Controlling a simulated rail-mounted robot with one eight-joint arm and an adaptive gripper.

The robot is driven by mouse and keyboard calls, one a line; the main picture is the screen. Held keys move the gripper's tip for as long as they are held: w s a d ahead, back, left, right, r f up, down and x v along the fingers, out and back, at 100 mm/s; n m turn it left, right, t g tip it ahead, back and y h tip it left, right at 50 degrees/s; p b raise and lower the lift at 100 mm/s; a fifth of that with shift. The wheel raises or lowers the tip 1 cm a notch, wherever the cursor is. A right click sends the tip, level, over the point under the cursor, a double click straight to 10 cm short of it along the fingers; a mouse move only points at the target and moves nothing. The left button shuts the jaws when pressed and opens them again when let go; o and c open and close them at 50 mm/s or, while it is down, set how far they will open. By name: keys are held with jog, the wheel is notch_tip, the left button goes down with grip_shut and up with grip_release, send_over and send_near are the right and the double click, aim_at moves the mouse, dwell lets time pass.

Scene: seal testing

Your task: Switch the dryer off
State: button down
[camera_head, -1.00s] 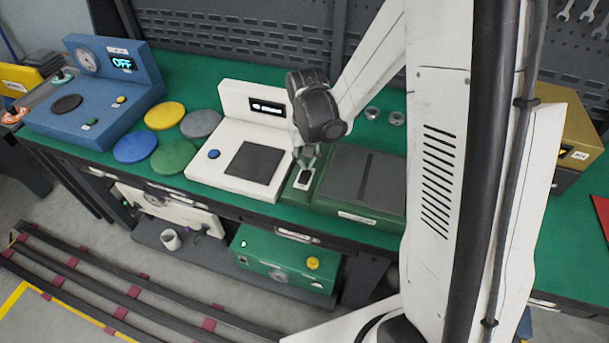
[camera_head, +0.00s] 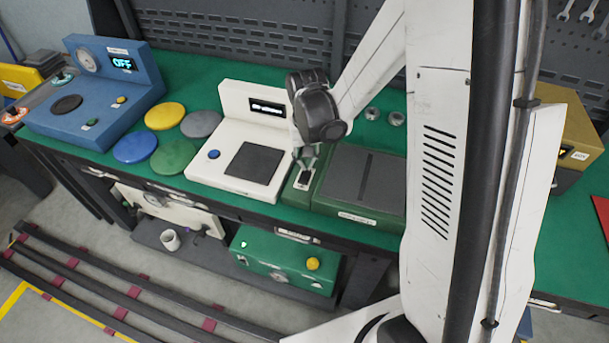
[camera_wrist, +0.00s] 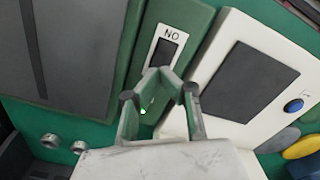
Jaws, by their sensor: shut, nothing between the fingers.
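A green machine (camera_head: 334,196) with a dark grooved top plate stands on the middle of the bench; I take it to be the dryer. On its left strip is a dark rocker switch (camera_head: 303,179) in a pale frame. In the wrist view the switch (camera_wrist: 165,54) has a label that appears upside down, reading "ON". My gripper (camera_head: 306,160) is above this strip, just behind the switch. In the wrist view its fingertips (camera_wrist: 164,74) are together and empty, close to the switch's edge. I cannot tell whether they touch it.
A white device (camera_head: 225,179) with a dark plate, blue button and lit display stands close on the left. Several coloured discs (camera_head: 165,115) and a blue machine (camera_head: 55,122) reading "OFF" lie farther left. Two metal rings (camera_head: 372,113) lie behind the green machine.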

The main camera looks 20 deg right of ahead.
aim_at(306, 173)
jog(key=shift+f+b, duration=1.25)
jog(key=shift+f, duration=0.1)
dwell(0.7)
jog(key=shift+r, duration=0.15)
jog(key=shift+r+p, duration=1.95)
jog(key=shift+r, duration=1.5)
jog(key=shift+s+r, duration=0.1)
jog(key=shift+r, duration=0.15)
jog(key=s+r+n+t+b, duration=0.1)
jog(key=s+r+t, duration=0.6)
jog(key=s+r, duration=1)
jog(key=shift+s, duration=0.15)
